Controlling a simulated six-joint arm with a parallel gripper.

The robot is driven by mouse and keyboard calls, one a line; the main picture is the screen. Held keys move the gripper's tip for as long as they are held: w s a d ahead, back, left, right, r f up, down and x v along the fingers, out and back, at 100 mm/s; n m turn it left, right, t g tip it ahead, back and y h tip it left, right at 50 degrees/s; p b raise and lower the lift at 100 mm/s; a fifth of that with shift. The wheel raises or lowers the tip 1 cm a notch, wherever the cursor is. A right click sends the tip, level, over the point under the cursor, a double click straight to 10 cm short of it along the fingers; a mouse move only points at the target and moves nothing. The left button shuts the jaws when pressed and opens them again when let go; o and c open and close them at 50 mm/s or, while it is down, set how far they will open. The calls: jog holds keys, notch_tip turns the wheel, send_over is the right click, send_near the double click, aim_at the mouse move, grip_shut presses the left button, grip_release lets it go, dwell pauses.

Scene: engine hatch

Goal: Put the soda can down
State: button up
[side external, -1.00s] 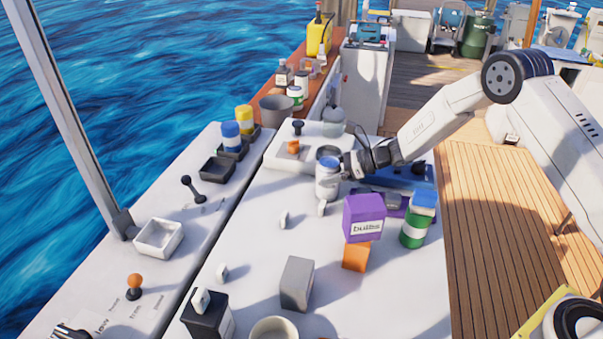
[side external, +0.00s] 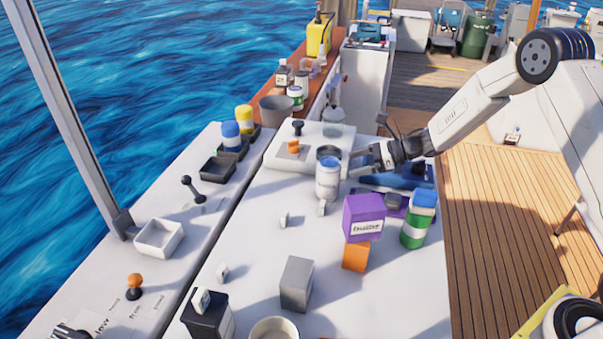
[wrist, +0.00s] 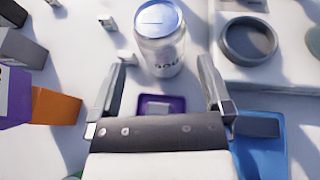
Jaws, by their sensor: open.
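The soda can (side external: 327,180) is silver-white with a blue top. It stands upright on the white work surface (side external: 240,245), just in front of a dark round ring. In the wrist view the can (wrist: 160,45) stands ahead of the two fingers, apart from them. My gripper (side external: 368,158) is open and empty, to the right of the can in the side view. In the wrist view both fingers of my gripper (wrist: 162,85) are spread wide with a clear gap between them.
A purple box (side external: 363,215) sits on an orange block (side external: 356,256), beside a green-and-white can with a blue block on top (side external: 416,220). The dark ring (wrist: 249,41) is right of the can. A blue tray (wrist: 260,150) lies beneath my gripper's right side.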

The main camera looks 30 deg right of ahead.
jog(key=shift+v, duration=2.4)
